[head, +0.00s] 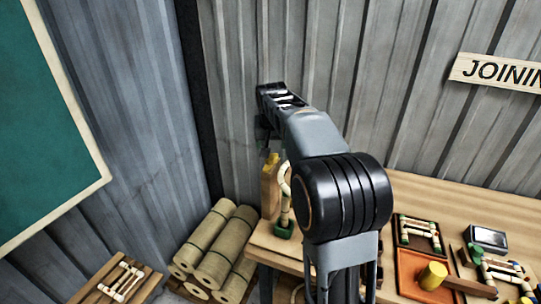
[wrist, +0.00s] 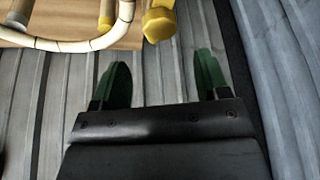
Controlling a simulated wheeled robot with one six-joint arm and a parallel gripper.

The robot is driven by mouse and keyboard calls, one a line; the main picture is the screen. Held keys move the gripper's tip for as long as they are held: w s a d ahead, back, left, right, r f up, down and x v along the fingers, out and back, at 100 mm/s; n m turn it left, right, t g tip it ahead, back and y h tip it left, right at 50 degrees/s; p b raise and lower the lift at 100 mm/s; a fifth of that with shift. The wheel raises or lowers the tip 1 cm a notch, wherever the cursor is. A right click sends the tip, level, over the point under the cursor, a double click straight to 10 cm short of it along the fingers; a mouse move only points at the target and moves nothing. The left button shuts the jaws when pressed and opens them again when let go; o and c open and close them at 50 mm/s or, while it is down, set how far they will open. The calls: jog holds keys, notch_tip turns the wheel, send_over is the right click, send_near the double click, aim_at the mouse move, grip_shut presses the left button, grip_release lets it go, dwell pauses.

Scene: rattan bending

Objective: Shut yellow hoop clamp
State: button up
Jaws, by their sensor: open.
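The yellow hoop clamp (head: 272,158) shows as a small yellow piece on top of an upright wooden block (head: 269,188) at the table's left end. In the wrist view it is a yellow knob (wrist: 159,22) at the top edge, beside a pale rattan hoop (wrist: 60,43) with a yellow band. The hoop also shows in the head view (head: 284,180), partly behind my arm. My gripper (wrist: 163,68) has two green fingers spread apart with nothing between them. The yellow knob lies just beyond the fingertips, apart from them. Whether the clamp is open cannot be told.
The table (head: 430,195) carries an orange tray (head: 410,285), a yellow cylinder (head: 433,275) and small rattan frames (head: 418,232) at right. Rolled bundles (head: 225,250) lie on the floor left of it. A corrugated wall (head: 350,70) stands close behind.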

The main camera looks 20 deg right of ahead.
aim_at(271, 157)
jog(key=x, duration=0.7)
jog(key=shift+w+f+p, duration=0.15)
jog(key=shift+f+p, duration=0.05)
jog(key=shift+p, duration=0.2)
jog(key=c, duration=0.9)
